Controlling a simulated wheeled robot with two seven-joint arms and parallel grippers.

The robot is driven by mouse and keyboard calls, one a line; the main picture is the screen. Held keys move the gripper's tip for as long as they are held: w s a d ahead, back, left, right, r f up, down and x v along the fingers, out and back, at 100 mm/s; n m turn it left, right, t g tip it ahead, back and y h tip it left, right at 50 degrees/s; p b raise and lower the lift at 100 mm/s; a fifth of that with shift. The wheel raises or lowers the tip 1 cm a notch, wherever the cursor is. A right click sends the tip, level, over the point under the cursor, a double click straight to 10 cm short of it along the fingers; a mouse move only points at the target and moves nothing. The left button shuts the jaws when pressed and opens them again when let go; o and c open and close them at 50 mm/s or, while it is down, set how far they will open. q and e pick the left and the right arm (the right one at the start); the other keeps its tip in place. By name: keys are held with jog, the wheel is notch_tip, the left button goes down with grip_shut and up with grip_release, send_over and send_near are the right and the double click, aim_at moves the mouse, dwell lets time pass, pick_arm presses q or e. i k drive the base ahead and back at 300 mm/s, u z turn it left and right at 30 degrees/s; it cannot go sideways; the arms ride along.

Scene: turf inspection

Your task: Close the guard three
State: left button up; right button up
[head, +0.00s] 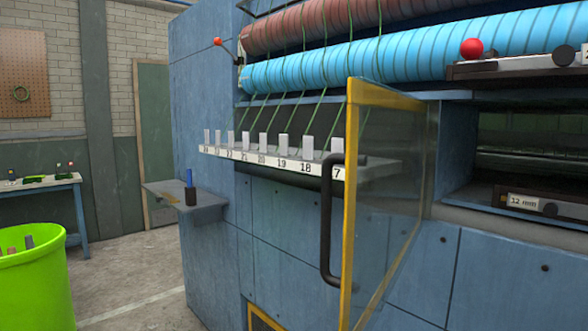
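One guard (352,200) shows in the head view, a clear panel in a yellow frame on the front of the blue machine. It stands swung open, with its yellow edge toward me and its panel reaching back to the machine. A black bar handle (326,225) is fixed at its free edge. No number shows on the guard, so I cannot tell whether it is guard three. Behind it is a white numbered rail (262,158) with upright white tabs and green yarns. Neither gripper is in view.
The blue machine (205,110) carries a blue roller (420,55) and a red roller above. A small shelf (205,212) with a dark cup juts out left. A green bin (38,285) and a bench (40,183) stand left. Floor between bin and machine is clear.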

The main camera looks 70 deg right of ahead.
aim_at(406, 220)
jog(key=i, duration=1.3)
jog(key=z, duration=3.85)
jog(key=i, duration=0.5)
jog(key=z, duration=1.1)
jog(key=k, duration=0.85)
jog(key=z, duration=0.25)
